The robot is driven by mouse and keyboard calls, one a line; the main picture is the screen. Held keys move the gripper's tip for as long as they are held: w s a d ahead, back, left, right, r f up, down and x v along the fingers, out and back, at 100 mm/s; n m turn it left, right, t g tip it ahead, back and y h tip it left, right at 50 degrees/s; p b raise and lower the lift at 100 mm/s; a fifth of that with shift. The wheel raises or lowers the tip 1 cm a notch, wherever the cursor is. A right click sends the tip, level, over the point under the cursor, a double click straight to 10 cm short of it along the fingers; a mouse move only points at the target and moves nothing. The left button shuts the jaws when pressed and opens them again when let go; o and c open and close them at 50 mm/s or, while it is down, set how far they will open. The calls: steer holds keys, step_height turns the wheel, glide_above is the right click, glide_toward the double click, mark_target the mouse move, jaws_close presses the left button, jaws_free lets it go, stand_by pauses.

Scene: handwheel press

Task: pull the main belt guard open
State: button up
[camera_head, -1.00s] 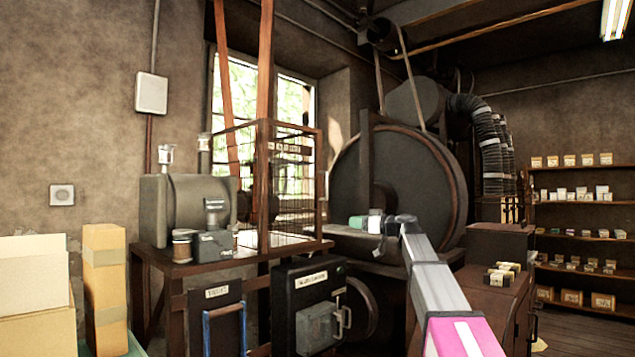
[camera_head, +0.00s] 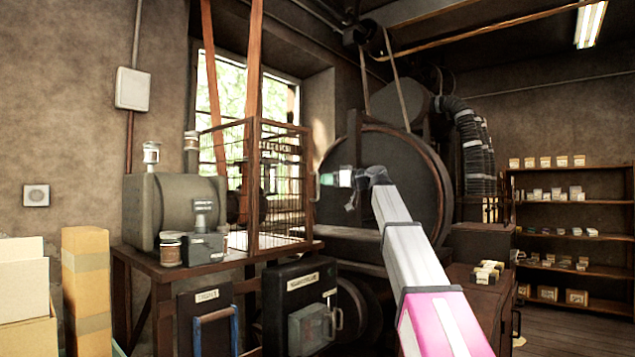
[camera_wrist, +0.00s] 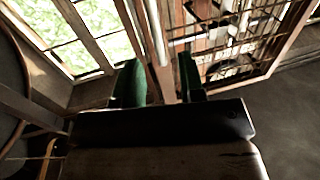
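The main belt guard (camera_head: 279,190) is a brown-framed wire mesh cage around the slanting belts, on the bench in front of the window. It looks shut. A small upright handle (camera_head: 316,186) shows at its right edge. My gripper (camera_head: 328,180) has green fingertips and is just right of that handle, at about its height. In the wrist view my gripper (camera_wrist: 160,82) is open, its two green fingers apart. The guard's mesh (camera_wrist: 232,42) shows at upper right there. Upright bars show beyond the gap between the fingers; I cannot tell whether one is the handle.
A large dark wheel (camera_head: 395,190) stands behind my arm. A grey motor (camera_head: 172,208) and small jars are left of the guard. Below are a black box (camera_head: 299,285) and a panel with a blue handle (camera_head: 213,325). Shelves (camera_head: 570,200) stand far right.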

mark_target(318, 196)
steer(key=shift+x, duration=2.4)
jaws_close()
